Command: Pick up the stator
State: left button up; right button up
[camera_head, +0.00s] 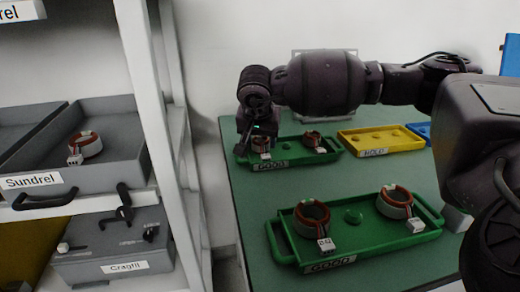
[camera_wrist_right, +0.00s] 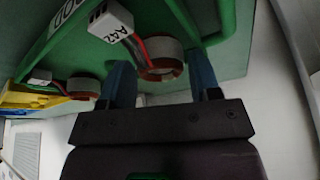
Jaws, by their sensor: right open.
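My right gripper (camera_head: 244,138) is over the left end of the far green tray (camera_head: 290,161). In the right wrist view my right gripper (camera_wrist_right: 160,82) is open, with its two blue fingers apart. A copper-and-grey stator (camera_wrist_right: 163,62) with a white connector lies at the gap between the fingertips; I cannot tell whether they touch it. This stator (camera_head: 261,144) is partly hidden by the gripper in the head view. A second stator (camera_head: 313,140) sits at the tray's right. Two more stators, left (camera_head: 312,217) and right (camera_head: 395,203), sit in the near green tray (camera_head: 350,254). My left gripper is not in view.
A yellow tray (camera_head: 370,150) and a blue tray (camera_head: 424,132) stand right of the far green tray. A white shelf (camera_head: 150,90) at left holds grey bins, one labelled Sundrel (camera_head: 115,170) with a stator (camera_head: 86,146). Green table is bare between the tray rows.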

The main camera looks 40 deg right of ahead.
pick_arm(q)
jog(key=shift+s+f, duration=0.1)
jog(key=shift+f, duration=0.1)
pick_arm(e)
jog(key=shift+s+d+f, duration=0.1)
jog(key=shift+s+f, duration=0.05)
jog(key=shift+f, duration=0.6)
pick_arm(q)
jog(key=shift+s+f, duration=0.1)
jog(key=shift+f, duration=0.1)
pick_arm(e)
jog(key=shift+f, duration=0.2)
jog(key=c, duration=0.6)
jog(key=shift+c, duration=0.2)
notch_tip(320, 180, up, 8)
jog(key=shift+d+f+p, duration=0.15)
jog(key=shift+f+p, duration=0.05)
jog(key=shift+p, duration=0.75)
pick_arm(q)
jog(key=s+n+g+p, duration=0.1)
jog(key=p, duration=0.2)
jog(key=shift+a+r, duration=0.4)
pick_arm(e)
notch_tip(320, 180, up, 13)
jog(key=shift+w, duration=0.2)
jog(key=shift+r, duration=0.1)
